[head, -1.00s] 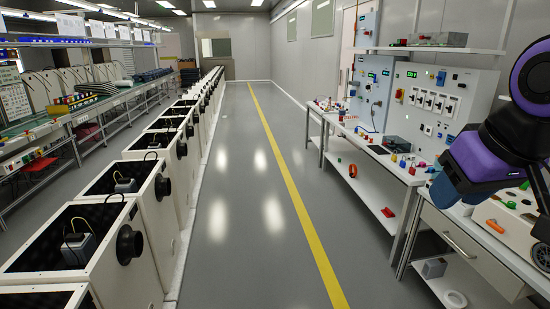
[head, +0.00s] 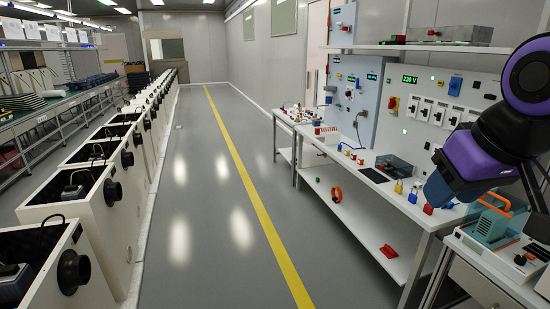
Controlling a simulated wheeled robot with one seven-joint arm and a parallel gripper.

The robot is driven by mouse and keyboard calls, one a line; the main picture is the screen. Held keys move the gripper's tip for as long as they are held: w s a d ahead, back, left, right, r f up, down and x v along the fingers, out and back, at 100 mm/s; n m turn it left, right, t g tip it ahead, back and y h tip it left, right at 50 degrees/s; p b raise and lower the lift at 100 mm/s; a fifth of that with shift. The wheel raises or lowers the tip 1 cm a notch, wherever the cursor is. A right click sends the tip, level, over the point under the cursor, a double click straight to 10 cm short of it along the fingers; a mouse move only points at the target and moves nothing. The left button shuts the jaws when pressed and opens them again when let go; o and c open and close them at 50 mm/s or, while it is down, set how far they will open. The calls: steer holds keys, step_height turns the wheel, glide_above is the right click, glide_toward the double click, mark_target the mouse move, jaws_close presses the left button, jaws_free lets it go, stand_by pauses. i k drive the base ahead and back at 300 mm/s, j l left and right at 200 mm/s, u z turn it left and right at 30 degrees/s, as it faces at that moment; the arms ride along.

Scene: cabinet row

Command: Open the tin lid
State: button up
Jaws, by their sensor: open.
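I cannot make out a tin or a tin lid in the head view. My arm's dark and purple links reach in at the right edge, over the right-hand workbench. My gripper's fingers do not show.
A workbench (head: 430,236) with switch panels (head: 433,110) runs along the right. A device with an orange handle (head: 492,204) stands at the near right. White cabinets (head: 107,247) line the left. The grey aisle floor (head: 180,230) with its yellow line (head: 250,190) is clear.

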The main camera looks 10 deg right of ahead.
mark_target(472, 33)
steer(key=i+z, duration=0.1)
steer(key=i, duration=0.8)
steer(key=i+j, duration=0.1)
steer(key=i, duration=0.75)
steer(key=l+z, duration=0.05)
